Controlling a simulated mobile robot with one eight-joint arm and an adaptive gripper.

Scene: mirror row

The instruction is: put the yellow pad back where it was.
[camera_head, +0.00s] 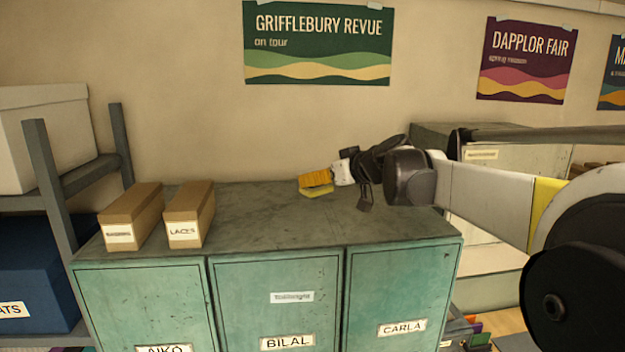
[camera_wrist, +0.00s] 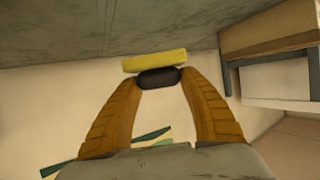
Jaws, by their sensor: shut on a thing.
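The yellow pad (camera_head: 317,191) is at the tips of my gripper (camera_head: 315,181), over the back part of the green locker row's grey top (camera_head: 262,215). In the wrist view the pad (camera_wrist: 155,61) is a yellow bar just beyond the fingertips (camera_wrist: 159,78). A dark rounded piece against the pad fills the gap between the two orange-brown fingers; I cannot tell whether it is part of the pad. My gripper is shut on the pad. I cannot tell whether the pad touches the locker top.
Two brown boxes, one labelled LACES (camera_head: 190,215) and one with an unclear label (camera_head: 132,217), stand at the left of the locker top. The top between them and the pad is clear. The wall is close behind. A shelf rack (camera_head: 48,175) stands left.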

